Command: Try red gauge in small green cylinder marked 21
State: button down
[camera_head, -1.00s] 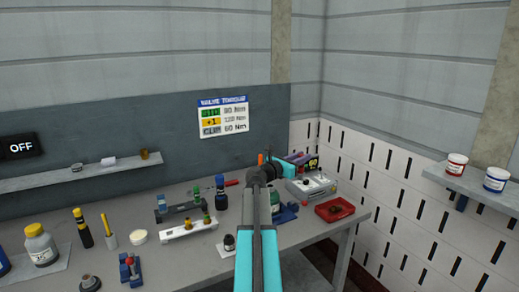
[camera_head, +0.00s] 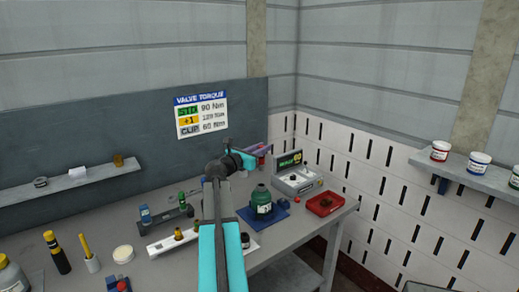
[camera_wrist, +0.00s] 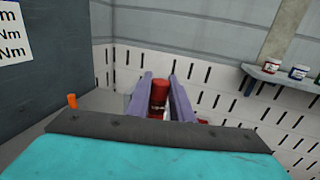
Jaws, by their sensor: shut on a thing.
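My gripper (camera_wrist: 165,88) is shut on a red cylindrical piece, the red gauge (camera_wrist: 158,95), which shows between its two purple fingers in the wrist view. A dark green cylinder (camera_head: 261,197) with a white label stands on a blue base (camera_head: 275,213) right of my arm. A smaller green cylinder (camera_head: 182,199) stands in a dark rack left of my arm. No number 21 is legible on either.
A grey device with a green display (camera_head: 292,177) and a red tray (camera_head: 325,204) are at the bench's right end. A white rack (camera_head: 160,246) with small pieces lies beside my arm. Paint tins (camera_head: 439,151) stand on the right wall shelf. An orange piece (camera_wrist: 71,100) shows in the wrist view.

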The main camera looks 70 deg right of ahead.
aim_at(261, 164)
jog(key=shift+f+b, duration=2.3)
jog(key=shift+f, duration=0.85)
jog(key=shift+a, duration=0.15)
jog(key=shift+f, duration=0.45)
jog(key=shift+r+p, duration=0.4)
jog(key=shift+p, duration=0.05)
jog(key=shift+f, duration=0.4)
dwell(2.9)
jog(key=shift+r, duration=0.1)
